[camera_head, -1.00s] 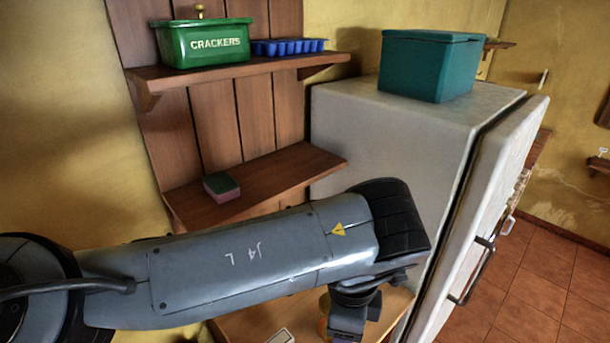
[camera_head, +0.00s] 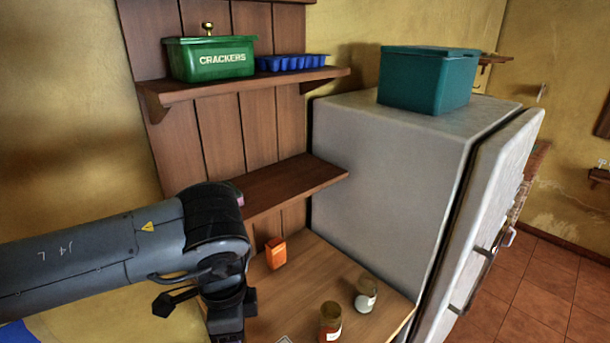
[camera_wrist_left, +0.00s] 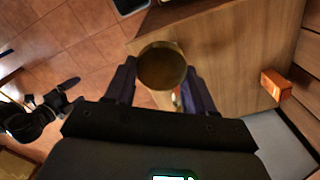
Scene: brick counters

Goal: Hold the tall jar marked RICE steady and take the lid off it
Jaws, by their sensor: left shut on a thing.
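My left gripper (camera_wrist_left: 160,85) is shut on a round, brownish-gold thing (camera_wrist_left: 162,65), seen from above in the left wrist view. It looks like the top of a jar, but I cannot tell how much lies below it. A small pale patch shows under it. In the head view the left hand is at the bottom edge, and its fingertips and load are out of frame. No RICE marking is readable. A dark arm end, which looks like my right gripper (camera_wrist_left: 62,95), shows at the left of the wrist view, its jaws unclear.
Two small jars (camera_head: 330,322) (camera_head: 366,292) and an orange box (camera_head: 276,252) stand on the wooden counter (camera_head: 300,290). A white fridge (camera_head: 390,170) closes off the right. Shelves above hold a green CRACKERS tin (camera_head: 210,60) and a blue tray (camera_head: 290,62).

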